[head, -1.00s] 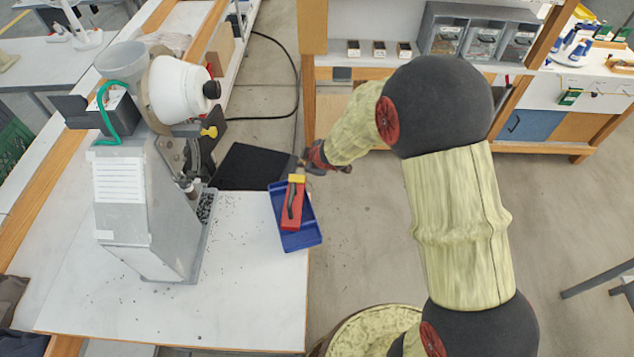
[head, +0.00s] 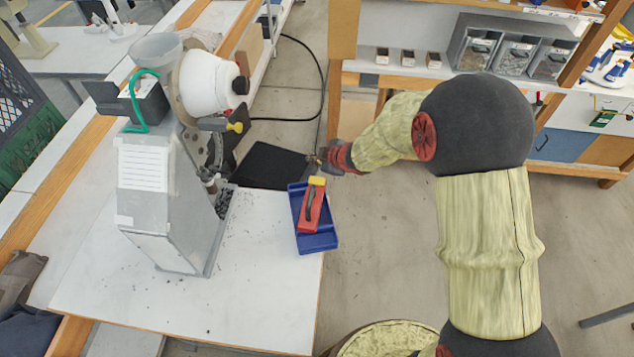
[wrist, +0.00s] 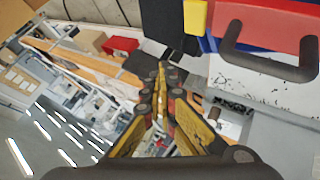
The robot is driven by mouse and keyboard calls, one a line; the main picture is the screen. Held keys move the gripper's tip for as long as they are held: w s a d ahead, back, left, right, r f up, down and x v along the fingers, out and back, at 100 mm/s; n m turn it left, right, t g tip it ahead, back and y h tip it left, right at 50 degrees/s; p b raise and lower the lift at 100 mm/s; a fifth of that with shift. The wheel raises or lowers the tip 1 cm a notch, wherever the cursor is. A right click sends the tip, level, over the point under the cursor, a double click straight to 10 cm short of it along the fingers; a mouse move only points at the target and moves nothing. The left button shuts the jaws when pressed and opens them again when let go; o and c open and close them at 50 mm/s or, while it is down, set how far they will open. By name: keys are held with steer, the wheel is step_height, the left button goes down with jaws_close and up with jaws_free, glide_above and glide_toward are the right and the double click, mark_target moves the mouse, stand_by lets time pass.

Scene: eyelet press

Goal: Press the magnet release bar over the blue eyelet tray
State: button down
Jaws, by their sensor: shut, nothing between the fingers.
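The red magnet tool (head: 313,208) has a dark handle and a yellow bar (head: 317,181) at its far end. It lies over the blue eyelet tray (head: 318,242), at the right edge of the white table. In the wrist view the yellow bar (wrist: 195,17), red body (wrist: 285,20) and dark handle (wrist: 268,62) show at the upper right. My gripper (head: 314,163) is close to the yellow bar, at the tray's far end. In the wrist view its fingertips (wrist: 161,72) are together and empty, left of the yellow bar. Contact with the bar cannot be told.
A grey eyelet press (head: 160,200) with a white drum (head: 212,83) stands left of the tray. Small dark eyelets (head: 225,200) lie at its base and scattered on the table (head: 255,300). A black mat (head: 265,166) lies behind. Open floor is to the right.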

steer(key=b, duration=0.6)
glide_above(312, 178)
steer(key=s+d, duration=0.1)
steer(key=s, duration=0.1)
step_height(312, 178, down, 6)
steer(key=shift+w+f, duration=0.1)
steer(key=shift+f, duration=0.05)
steer(key=shift+f+b, duration=0.4)
steer(key=shift+f, duration=0.3)
steer(key=shift+f, duration=0.4)
steer(key=shift+f+b, duration=0.8)
stand_by(1.1)
steer(key=shift+r, duration=0.15)
steer(key=shift+r+p, duration=1.1)
steer(key=shift+p, duration=0.15)
